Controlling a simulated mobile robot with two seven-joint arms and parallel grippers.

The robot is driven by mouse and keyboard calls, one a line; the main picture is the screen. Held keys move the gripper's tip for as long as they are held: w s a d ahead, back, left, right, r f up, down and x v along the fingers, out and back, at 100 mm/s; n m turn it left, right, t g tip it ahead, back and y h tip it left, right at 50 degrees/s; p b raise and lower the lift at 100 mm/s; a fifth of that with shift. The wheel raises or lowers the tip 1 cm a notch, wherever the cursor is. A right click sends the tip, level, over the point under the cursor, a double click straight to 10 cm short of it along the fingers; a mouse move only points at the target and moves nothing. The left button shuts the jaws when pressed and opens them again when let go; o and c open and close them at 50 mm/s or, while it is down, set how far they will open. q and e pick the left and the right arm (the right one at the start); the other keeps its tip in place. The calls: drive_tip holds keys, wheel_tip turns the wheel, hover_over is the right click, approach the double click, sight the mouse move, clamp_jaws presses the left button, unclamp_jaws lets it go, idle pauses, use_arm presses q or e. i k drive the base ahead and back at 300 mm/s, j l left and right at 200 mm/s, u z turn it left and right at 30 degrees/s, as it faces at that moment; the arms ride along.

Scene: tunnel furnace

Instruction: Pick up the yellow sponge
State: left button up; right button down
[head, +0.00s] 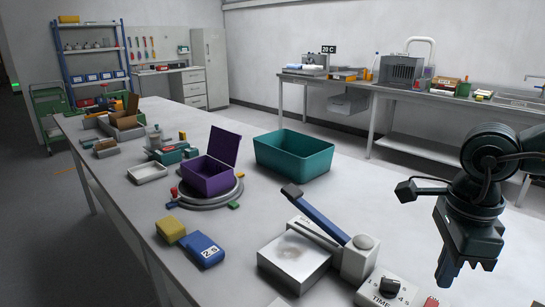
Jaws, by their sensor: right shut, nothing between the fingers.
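A yellow block (170,229), which looks like the yellow sponge, lies on the grey-white table near its left edge. A blue block with white markings (202,249) sits close to its right. My right gripper (447,279) hangs at the right side of the head view, pointing down, shut and empty. It is far to the right of the yellow block and apart from it. My left gripper is not in view.
A white device with a lever arm (330,230) and a timer box (387,289) stand between my right gripper and the yellow block. Behind are a purple open box (207,176) on a round base and a teal bin (293,153). The table right of the bin is clear.

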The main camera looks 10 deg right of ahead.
sight(170, 229)
drive_tip(key=k+j, duration=0.55)
drive_tip(key=j, duration=0.15)
drive_tip(key=k+j, duration=0.6)
drive_tip(key=j, duration=0.15)
